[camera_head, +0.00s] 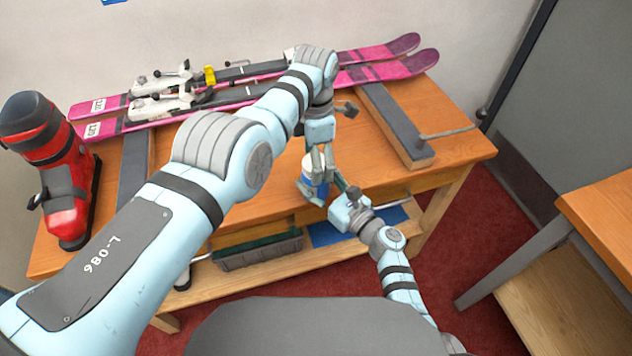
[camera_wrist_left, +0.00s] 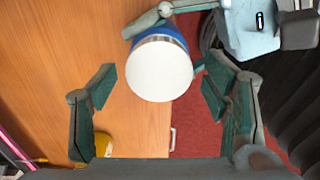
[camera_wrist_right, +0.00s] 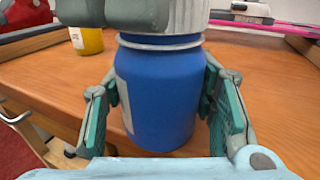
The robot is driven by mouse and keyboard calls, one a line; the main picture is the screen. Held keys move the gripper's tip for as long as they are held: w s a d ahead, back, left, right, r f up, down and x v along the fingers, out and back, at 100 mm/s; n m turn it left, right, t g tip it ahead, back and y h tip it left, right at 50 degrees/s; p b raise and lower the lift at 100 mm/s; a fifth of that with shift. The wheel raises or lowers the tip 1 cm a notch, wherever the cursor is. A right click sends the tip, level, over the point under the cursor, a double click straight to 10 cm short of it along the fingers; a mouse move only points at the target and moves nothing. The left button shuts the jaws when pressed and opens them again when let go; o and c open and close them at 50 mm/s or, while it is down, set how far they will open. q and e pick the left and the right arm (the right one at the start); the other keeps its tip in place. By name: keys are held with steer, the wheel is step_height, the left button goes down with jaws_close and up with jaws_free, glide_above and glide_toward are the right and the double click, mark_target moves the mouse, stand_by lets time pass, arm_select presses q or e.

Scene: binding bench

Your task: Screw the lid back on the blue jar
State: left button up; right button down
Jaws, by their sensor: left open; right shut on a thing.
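The blue jar (camera_head: 318,189) is held upright at the bench's front edge, and it fills the middle of the right wrist view (camera_wrist_right: 160,95). My right gripper (camera_wrist_right: 163,105) is shut on its body from both sides. The white ribbed lid (camera_wrist_right: 190,15) is on the jar's mouth, above a pale neck ring; I cannot tell how tight it sits. Its round white top shows in the left wrist view (camera_wrist_left: 160,70). My left gripper (camera_wrist_left: 158,92) is open above the jar, its fingers apart on either side of the lid. Its arm partly hides the jar in the head view.
A yellow jar (camera_wrist_right: 88,40) stands on the wooden bench (camera_head: 460,140). Pink skis (camera_head: 375,70) lie across the back, with a red ski boot (camera_head: 65,190) at the left. A dark tray (camera_head: 258,252) is on the shelf below.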

arm_select(q)
steer(key=c, duration=1.2)
steer(key=m, duration=1.3)
steer(key=shift+c, duration=0.3)
steer(key=o, duration=1.3)
steer(key=shift+s+a, duration=0.1)
